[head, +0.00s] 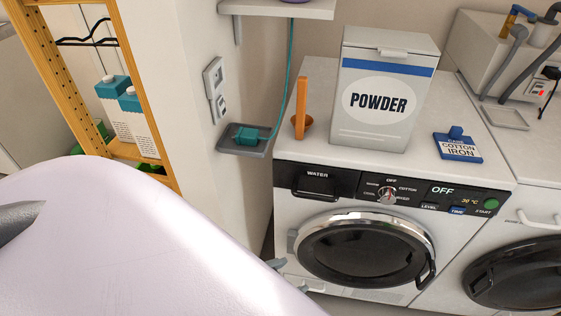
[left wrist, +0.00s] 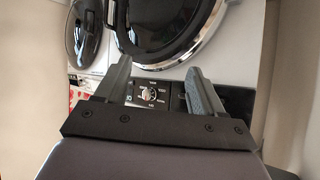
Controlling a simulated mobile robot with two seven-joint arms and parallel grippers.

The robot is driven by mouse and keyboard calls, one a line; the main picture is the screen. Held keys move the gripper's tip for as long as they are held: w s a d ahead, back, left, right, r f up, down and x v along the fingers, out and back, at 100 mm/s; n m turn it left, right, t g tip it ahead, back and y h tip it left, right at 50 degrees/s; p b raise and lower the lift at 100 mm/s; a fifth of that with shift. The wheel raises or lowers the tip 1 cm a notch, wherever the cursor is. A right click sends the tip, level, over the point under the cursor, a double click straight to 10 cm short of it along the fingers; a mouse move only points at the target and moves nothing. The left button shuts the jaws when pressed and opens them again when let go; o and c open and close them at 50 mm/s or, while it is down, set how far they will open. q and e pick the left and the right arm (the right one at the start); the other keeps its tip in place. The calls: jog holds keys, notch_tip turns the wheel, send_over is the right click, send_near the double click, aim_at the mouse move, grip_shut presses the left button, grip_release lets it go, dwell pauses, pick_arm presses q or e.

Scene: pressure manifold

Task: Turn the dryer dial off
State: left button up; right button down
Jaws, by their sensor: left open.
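The dial (head: 387,196) is a silver round knob on the black control panel of the white front-loading machine, with OFF printed above it and other programme words around it. Which way its pointer faces is too small to tell. The panel's display (head: 442,190) reads OFF. In the left wrist view the dial (left wrist: 152,94) shows between the fingers, above the gripper's dark base. My left gripper (head: 290,274) is open and empty, apart from the dial; in the head view only its fingertips show past my arm, left of the machine's door. It also shows in the left wrist view (left wrist: 155,70). My right gripper is not in view.
The round door (head: 360,250) with a chrome rim lies below the panel. A second machine (head: 520,270) stands at right. A wall is at left.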

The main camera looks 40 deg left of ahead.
pick_arm(q)
jog(key=shift+s+a+f, duration=0.1)
jog(key=shift+a+f, duration=0.3)
jog(key=shift+f, duration=0.3)
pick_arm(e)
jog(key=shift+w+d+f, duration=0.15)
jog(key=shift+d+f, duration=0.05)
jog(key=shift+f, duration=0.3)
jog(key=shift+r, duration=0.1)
pick_arm(q)
jog(key=p, duration=0.1)
jog(key=s+d+r+n+p, duration=0.1)
jog(key=shift+s+d+r+g+p, duration=0.2)
jog(key=shift+s+g+p, duration=0.1)
jog(key=shift+p, duration=0.1)
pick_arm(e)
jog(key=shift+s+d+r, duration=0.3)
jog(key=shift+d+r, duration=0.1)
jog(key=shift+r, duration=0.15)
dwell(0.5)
